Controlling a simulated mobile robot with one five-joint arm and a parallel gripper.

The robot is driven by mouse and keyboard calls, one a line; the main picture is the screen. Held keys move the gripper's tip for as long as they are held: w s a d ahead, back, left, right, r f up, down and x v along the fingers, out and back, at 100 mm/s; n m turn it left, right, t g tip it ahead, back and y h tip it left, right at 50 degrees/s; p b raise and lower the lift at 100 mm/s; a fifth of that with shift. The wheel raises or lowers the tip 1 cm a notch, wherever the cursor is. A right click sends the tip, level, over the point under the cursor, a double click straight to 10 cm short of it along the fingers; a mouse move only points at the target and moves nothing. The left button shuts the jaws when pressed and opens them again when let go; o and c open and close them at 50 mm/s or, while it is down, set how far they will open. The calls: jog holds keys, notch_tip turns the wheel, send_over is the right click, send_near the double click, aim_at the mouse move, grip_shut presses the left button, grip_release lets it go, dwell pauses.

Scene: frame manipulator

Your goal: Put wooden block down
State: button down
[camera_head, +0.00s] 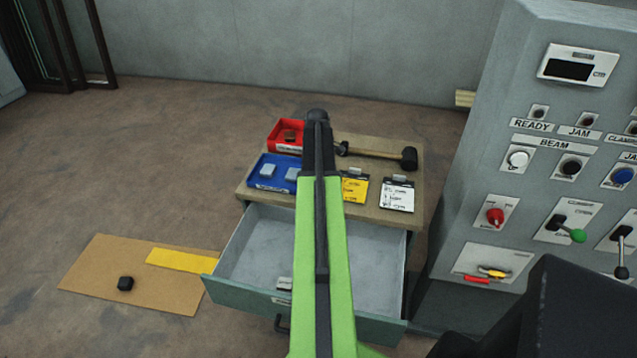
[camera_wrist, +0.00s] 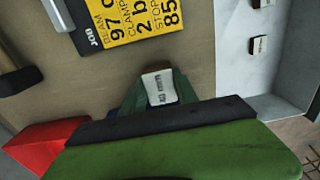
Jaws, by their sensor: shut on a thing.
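My gripper (camera_wrist: 158,92) is shut on a small pale block (camera_wrist: 158,86) with dark lettering, which I take to be the wooden block. It sits between the dark green fingers in the wrist view, above the beige cabinet top (camera_wrist: 105,95). Whether the block touches the surface I cannot tell. In the head view my arm points away over the cabinet, and its end hides the gripper and block.
The drawer (camera_head: 235,240) below the cabinet top is open. A red tray (camera_head: 280,134), a blue tray (camera_head: 256,172), a mallet (camera_head: 408,157), a yellow job card (camera_head: 354,188) and a white card (camera_head: 398,195) lie on top. A control panel (camera_head: 500,150) stands at right.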

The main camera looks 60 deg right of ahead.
jog(key=shift+f, duration=0.1)
jog(key=c, duration=0.9)
grip_release()
notch_tip(320, 180, up, 12)
jog(key=p, duration=1.2)
